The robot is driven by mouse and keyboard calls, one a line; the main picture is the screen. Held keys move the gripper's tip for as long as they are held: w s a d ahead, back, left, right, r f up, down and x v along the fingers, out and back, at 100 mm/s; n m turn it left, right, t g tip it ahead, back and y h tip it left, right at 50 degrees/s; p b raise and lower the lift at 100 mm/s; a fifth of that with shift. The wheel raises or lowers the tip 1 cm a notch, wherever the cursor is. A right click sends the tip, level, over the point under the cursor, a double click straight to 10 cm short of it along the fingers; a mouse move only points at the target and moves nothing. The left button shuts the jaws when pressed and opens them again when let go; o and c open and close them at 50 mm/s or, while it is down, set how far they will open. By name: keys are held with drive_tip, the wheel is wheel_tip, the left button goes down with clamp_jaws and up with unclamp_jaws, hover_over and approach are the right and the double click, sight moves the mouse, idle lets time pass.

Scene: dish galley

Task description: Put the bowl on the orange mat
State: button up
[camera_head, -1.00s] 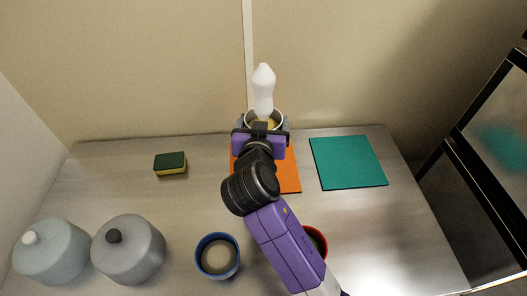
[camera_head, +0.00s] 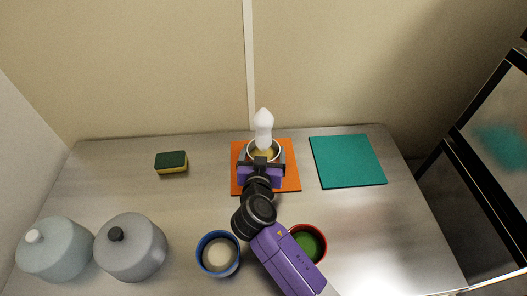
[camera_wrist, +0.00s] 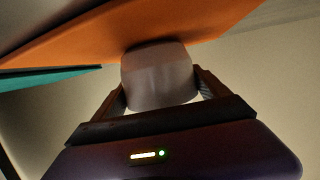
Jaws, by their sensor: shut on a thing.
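The bowl (camera_head: 278,148) is pale with a light rim and a yellowish inside, and a white bottle-shaped thing (camera_head: 263,128) sticks up out of it. My gripper (camera_head: 262,158) is shut on the bowl, which is upright over the orange mat (camera_head: 290,180). In the wrist view, the bowl (camera_wrist: 157,78) shows as a grey-white body between both fingers. One end of it meets the orange mat (camera_wrist: 200,22) there; I cannot tell whether it touches or hangs just above. My gripper hides the bowl's near side and part of the mat.
A teal mat (camera_head: 347,162) lies right of the orange one. A green-yellow sponge (camera_head: 171,162) lies left. A blue bowl (camera_head: 219,255) and a red bowl (camera_head: 308,243) stand in front near my arm. Two lidded pots (camera_head: 55,250) (camera_head: 131,248) stand front left. A wall is behind.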

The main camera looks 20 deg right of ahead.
drive_tip(key=shift+f, duration=0.1)
drive_tip(key=o, duration=1.7)
drive_tip(key=b+v, duration=0.1)
drive_tip(key=v, duration=0.6)
drive_tip(key=shift+s+a+b, duration=0.1)
drive_tip(key=shift+s+b, duration=0.15)
drive_tip(key=shift+b, duration=0.1)
